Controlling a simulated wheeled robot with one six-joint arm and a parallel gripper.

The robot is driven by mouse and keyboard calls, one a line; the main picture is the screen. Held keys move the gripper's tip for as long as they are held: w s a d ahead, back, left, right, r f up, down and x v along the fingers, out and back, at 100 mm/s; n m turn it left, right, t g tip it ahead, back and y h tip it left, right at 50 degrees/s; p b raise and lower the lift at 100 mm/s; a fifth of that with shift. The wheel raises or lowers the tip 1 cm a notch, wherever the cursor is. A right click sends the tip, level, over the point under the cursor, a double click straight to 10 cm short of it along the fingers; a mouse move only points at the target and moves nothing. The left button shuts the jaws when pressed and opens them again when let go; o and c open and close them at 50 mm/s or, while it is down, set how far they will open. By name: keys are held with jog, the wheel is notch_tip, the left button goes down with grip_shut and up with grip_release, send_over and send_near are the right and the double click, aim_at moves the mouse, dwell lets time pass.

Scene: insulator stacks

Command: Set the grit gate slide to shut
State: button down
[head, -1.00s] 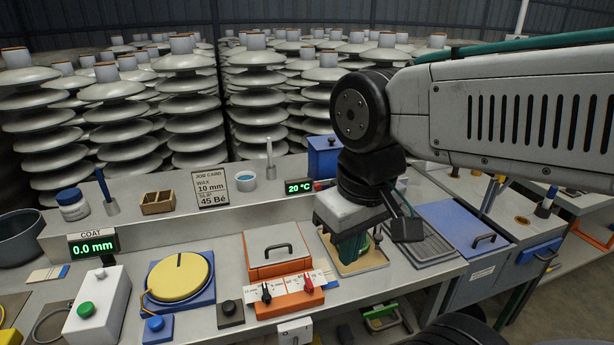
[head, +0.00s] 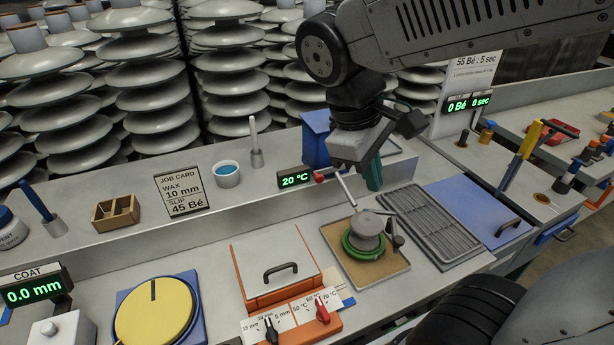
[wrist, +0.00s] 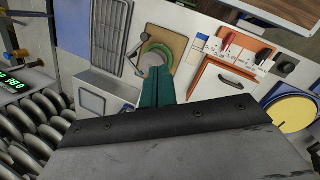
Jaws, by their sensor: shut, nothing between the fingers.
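I cannot make out any part labelled as a grit gate slide. A blue box (head: 316,135) stands on the back ledge, partly behind my arm, with a small red knob (head: 319,177) low at its front beside the 20 °C display (head: 296,180). My gripper (head: 374,182) has green fingers. They are shut and empty, pointing down to the right of the red knob, above the back of a tan tray (head: 392,278). On the tray a grey round piece (head: 367,226) sits in a green ring (head: 362,247). The wrist view shows the shut fingers (wrist: 157,85) close below the grey piece in the picture.
A thin metal rod (head: 346,190) rises beside the grey piece. A grey drain rack (head: 430,225) and blue lid (head: 475,212) lie right. An orange-framed box (head: 275,262) with red and black levers and a yellow disc (head: 155,312) are left.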

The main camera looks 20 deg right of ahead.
jog(key=w+a+f+n+h, duration=0.3)
jog(key=w+a+n+h, duration=0.3)
jog(key=w, duration=0.3)
jog(key=n+t+h, duration=0.3)
jog(key=n+t, duration=0.1)
jog(key=n, duration=0.4)
send_near(316, 179)
jog(key=x, duration=0.6)
jog(key=shift+d+f, duration=0.15)
jog(key=shift+d, duration=0.25)
